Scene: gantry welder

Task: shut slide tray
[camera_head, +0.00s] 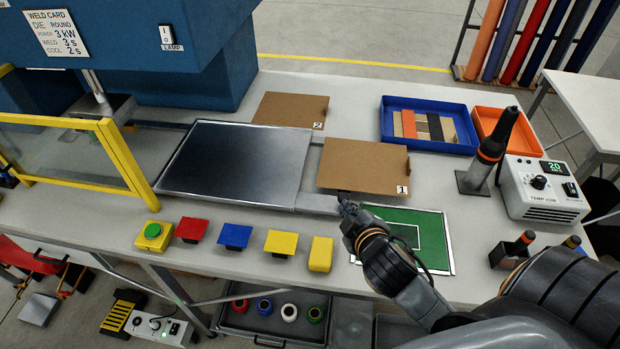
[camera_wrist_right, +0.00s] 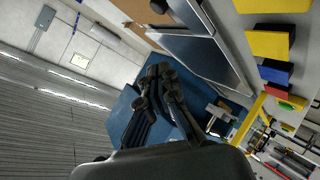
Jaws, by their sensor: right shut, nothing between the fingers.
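The slide tray (camera_head: 235,160) is a flat dark grey metal plate with a light rim. It lies on rails to the right of the yellow-framed guard (camera_head: 125,165), outside the blue welder (camera_head: 150,55). My right gripper (camera_head: 347,206) is shut and empty, just beyond the right end of the front rail (camera_head: 316,203) and apart from the tray. In the right wrist view, the shut fingers (camera_wrist_right: 158,75) point towards the tray (camera_wrist_right: 205,60). My left gripper is out of view.
Cardboard sheet 1 (camera_head: 362,166) lies right of the tray, close behind my right gripper; sheet 2 (camera_head: 290,108) lies farther back. A green mat (camera_head: 425,225) is beside my right arm. Red, blue and yellow pieces (camera_head: 235,236) line the front edge. A blue bin (camera_head: 395,108) stands behind.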

